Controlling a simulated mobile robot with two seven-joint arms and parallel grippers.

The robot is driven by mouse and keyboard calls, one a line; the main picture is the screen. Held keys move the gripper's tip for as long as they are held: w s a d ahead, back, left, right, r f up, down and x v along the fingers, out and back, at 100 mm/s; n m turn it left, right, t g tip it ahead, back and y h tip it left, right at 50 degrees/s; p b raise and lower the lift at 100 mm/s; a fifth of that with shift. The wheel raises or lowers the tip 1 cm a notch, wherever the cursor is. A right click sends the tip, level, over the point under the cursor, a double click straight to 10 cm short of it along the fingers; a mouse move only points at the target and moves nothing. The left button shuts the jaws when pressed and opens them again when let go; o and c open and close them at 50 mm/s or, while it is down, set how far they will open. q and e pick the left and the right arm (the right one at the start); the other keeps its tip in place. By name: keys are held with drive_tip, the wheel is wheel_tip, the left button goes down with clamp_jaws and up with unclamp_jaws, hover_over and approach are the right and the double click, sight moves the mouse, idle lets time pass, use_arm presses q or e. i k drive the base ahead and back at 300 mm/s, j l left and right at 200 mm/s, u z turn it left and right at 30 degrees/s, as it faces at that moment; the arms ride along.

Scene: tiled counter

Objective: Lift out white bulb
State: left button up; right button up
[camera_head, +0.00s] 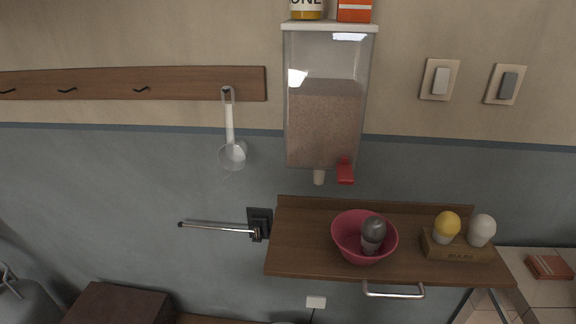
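The white bulb (482,230) stands upright in the right part of a small wooden holder (462,254) on the right of the wall shelf. A yellow bulb (446,225) stands beside it on the left, in the same holder. A grey bulb (373,231) is inside the pink bowl (349,246) on the shelf, left of the holder. Neither of my grippers shows in the head view.
The wooden shelf (302,246) has bare room left of the bowl. A dispenser (325,120) with a red lever hangs above it. A metal rod (217,228) sticks out left of the shelf, and a handle (393,294) sits below its front edge. Wall switches (440,80) are above right.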

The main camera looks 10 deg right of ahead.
sight(481, 228)
drive_tip(key=k+j+z, duration=0.1)
drive_tip(key=z, duration=0.4)
drive_tip(key=k+z, duration=0.1)
drive_tip(key=z, duration=0.4)
drive_tip(key=k+z, duration=0.1)
drive_tip(key=z, duration=0.4)
drive_tip(key=i+l+u, duration=0.1)
drive_tip(key=l+u, duration=0.15)
drive_tip(key=u, duration=0.25)
drive_tip(key=l+u, duration=0.25)
drive_tip(key=u, duration=0.25)
drive_tip(key=l+u, duration=0.3)
drive_tip(key=u, duration=0.15)
